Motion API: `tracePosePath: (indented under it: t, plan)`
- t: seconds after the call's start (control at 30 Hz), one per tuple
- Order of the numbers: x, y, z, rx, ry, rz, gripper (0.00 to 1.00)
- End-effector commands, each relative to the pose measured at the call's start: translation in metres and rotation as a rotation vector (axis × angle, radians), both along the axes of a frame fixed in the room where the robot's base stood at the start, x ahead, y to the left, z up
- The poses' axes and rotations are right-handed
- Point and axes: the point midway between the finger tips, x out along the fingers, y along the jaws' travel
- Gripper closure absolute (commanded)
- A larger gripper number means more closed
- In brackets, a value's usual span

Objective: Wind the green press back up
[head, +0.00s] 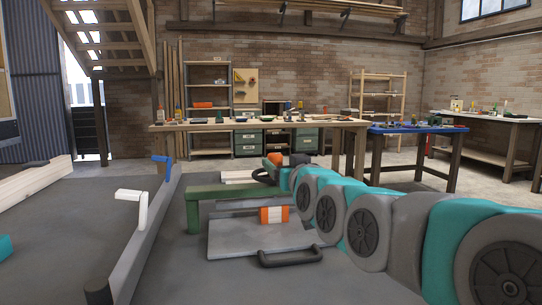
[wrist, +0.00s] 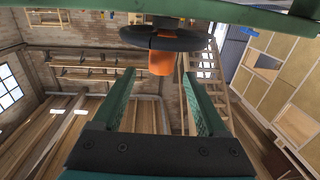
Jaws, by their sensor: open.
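The green press (head: 205,192) stands on the grey bench ahead, its green beam running right until my arm covers it. In the head view its black wheel (head: 264,176) and orange knob (head: 275,158) show at the beam's right end, partly hidden. An orange-and-white block (head: 273,215) stands on the grey plate under the beam. In the wrist view the black wheel (wrist: 160,38) and orange knob (wrist: 162,64) are just beyond my gripper (wrist: 159,74). Its green fingers are open, apart, one either side of the knob's line; I see no contact.
The grey plate (head: 235,240) has a black handle (head: 290,257) at its front. A white crank (head: 130,207) and a blue crank (head: 162,166) stand on a rail to the left. Workbenches (head: 330,123) with tools are farther back. The bench's left part is mostly clear.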

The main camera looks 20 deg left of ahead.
Motion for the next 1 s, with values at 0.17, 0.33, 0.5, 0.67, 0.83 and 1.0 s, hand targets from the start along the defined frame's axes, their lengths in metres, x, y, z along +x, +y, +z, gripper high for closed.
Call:
tracePosePath:
  t: [0.17, 0.33, 0.5, 0.67, 0.83, 1.0]
  plan:
    - [0.000, 0.003, -0.002, 0.004, 0.010, 0.005, 0.24]
    - [0.008, 0.008, 0.000, 0.004, 0.006, 0.003, 0.24]
    - [0.023, 0.020, -0.002, 0.000, 0.008, 0.003, 0.24]
    - [0.040, 0.032, 0.001, 0.003, 0.003, 0.003, 0.24]
    - [0.055, 0.043, -0.001, 0.001, 0.005, 0.003, 0.24]
    - [0.061, 0.047, 0.001, 0.003, 0.002, 0.002, 0.24]
